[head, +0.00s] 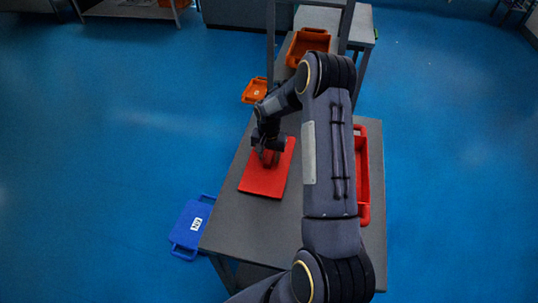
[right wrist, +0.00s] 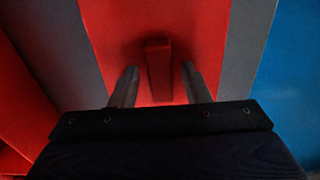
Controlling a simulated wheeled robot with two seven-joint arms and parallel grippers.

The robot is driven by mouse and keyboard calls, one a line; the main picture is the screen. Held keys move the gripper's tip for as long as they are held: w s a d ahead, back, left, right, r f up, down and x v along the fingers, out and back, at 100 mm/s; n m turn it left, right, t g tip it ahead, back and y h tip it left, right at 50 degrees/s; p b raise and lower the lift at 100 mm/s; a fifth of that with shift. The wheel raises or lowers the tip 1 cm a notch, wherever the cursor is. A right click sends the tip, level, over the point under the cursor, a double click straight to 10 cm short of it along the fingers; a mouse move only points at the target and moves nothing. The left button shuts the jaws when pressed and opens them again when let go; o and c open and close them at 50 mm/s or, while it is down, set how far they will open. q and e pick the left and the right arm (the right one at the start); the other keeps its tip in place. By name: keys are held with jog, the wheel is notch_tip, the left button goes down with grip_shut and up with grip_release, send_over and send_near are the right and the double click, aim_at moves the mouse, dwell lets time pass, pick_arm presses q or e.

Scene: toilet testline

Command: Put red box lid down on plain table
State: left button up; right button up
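The red box lid (head: 264,181) lies flat on the grey table (head: 235,222), left of my right arm in the head view. In the right wrist view the lid (right wrist: 205,30) has bare table on both sides. Its raised red handle (right wrist: 158,68) stands between the two fingers of my right gripper (right wrist: 159,82), with a visible gap on each side. That gripper is open and also shows over the lid in the head view (head: 268,153). My left gripper is not in view.
A red box (head: 362,190) stands on the table at the right, partly hidden by my arm. An orange box (head: 308,42) is at the far end. An orange lid (head: 255,91) and a blue lid (head: 188,226) show left of the table. The table's near left part is clear.

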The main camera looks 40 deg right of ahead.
aim_at(269, 157)
jog(key=shift+r, duration=0.45)
jog(key=s+a+r+n+t+b, duration=0.1)
jog(key=s+a+r, duration=0.1)
jog(key=r, duration=0.7)
jog(key=s+a+r+n+b, duration=0.1)
jog(key=s+a+r, duration=0.15)
jog(key=r, duration=0.75)
jog(key=s+a+r+n+t+y, duration=0.2)
jog(key=s+a, duration=0.5)
jog(key=s, duration=0.4)
jog(key=s+a+r+n+t+y, duration=0.1)
jog(key=s+a+n, duration=0.3)
jog(key=s+a, duration=0.4)
jog(key=s+r+t, duration=0.1)
jog(key=s, duration=0.1)
jog(key=shift+s+a+r+n+t+y, duration=0.15)
jog(key=shift+s+a+n+t+y, duration=0.15)
jog(key=shift+s+y, duration=0.1)
